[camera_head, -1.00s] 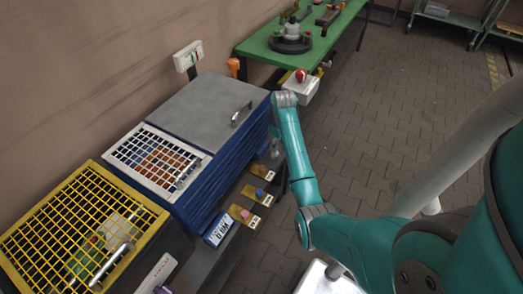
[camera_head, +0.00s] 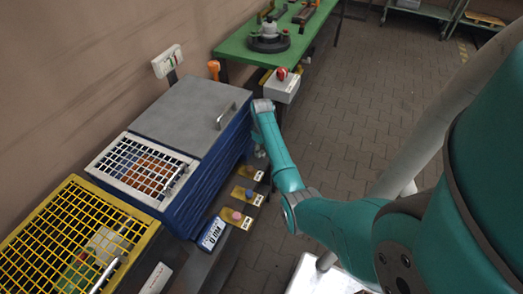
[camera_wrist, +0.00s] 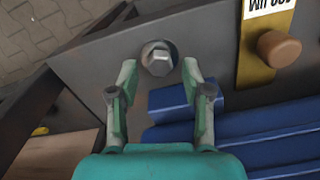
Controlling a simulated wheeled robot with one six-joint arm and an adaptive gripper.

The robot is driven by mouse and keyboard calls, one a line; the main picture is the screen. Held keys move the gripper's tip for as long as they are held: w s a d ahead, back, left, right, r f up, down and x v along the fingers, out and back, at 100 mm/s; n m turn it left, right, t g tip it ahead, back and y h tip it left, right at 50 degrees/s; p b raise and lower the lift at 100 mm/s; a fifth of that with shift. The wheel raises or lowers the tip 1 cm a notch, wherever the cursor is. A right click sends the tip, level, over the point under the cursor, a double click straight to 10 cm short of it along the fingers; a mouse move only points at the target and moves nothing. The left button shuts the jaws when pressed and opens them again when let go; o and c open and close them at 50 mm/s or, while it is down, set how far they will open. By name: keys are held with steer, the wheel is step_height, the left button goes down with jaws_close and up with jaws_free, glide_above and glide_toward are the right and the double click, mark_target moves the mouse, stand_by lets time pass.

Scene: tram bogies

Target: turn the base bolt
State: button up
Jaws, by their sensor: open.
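A grey hex-headed bolt (camera_wrist: 159,60) on a round washer is set in a dark grey metal plate (camera_wrist: 215,42) in the wrist view. I take it for the base bolt. My gripper (camera_wrist: 160,70) is open, with one finger on each side of the bolt head. There are visible gaps between the fingers and the head, so they do not seem to touch it. In the head view the bolt cannot be made out, and my gripper is mostly hidden below my wrist beside the blue cabinet (camera_head: 222,168).
Blue ribbed parts (camera_wrist: 240,125) lie close to the right finger. A yellow label strip with a brown knob (camera_wrist: 279,48) is to the right. The head view shows yellow tags, a yellow grid cover (camera_head: 122,215), a red-knobbed box (camera_head: 279,87) and a green table (camera_head: 238,47). Open floor lies right.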

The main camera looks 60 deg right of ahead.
steer(key=shift+f, duration=0.45)
jaws_close()
